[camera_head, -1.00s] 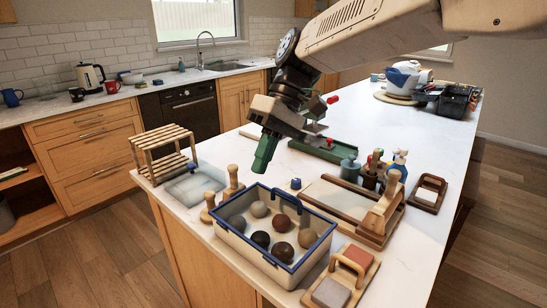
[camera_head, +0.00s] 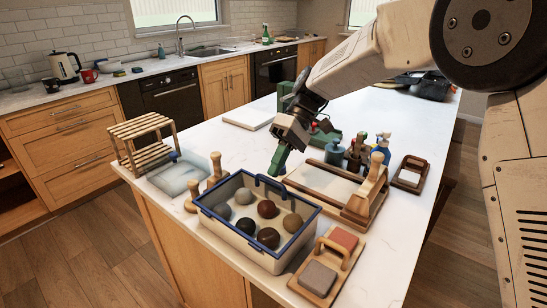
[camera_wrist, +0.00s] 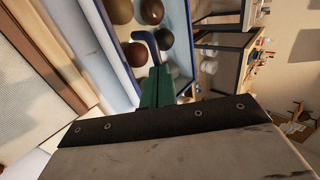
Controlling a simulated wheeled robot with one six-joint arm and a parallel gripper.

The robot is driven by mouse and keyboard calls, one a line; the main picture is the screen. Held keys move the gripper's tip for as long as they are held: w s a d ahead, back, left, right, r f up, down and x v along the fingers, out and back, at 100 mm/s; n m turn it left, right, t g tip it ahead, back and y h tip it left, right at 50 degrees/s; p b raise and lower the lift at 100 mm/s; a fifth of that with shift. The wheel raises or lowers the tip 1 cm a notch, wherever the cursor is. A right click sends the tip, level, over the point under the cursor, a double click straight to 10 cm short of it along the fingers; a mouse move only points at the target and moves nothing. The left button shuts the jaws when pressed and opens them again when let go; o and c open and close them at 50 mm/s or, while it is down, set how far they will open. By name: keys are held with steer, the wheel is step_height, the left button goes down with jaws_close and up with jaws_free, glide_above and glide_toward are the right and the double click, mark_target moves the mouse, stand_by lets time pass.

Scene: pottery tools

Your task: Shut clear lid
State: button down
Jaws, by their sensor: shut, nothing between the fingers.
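A pale, see-through flat piece with a small blue knob (camera_head: 180,174) lies on the counter left of the bin. It looks like clear plastic, but I cannot tell whether it is the lid or a closed box. The cream bin (camera_head: 236,236) has a blue rim and holds several clay balls. A blue handle-like bar (camera_head: 268,182) stands at its far rim; any clear panel there is too faint to see. My gripper (camera_head: 277,168), with green fingers, is shut and empty, pointing down beside this bar. In the wrist view the shut fingers (camera_wrist: 157,84) are close to the blue bar (camera_wrist: 147,38); contact is unclear.
A wooden rack (camera_head: 145,140) stands at the left. A wooden-framed board (camera_head: 330,183) is behind the bin, with bottles and tools beyond it. A wooden tray with two blocks (camera_head: 327,265) is at the front right. Some counter behind the rack is bare.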

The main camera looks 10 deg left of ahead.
steer(key=shift+w+d+f, duration=0.1)
steer(key=shift+w+f, duration=0.05)
steer(key=shift+f, duration=0.35)
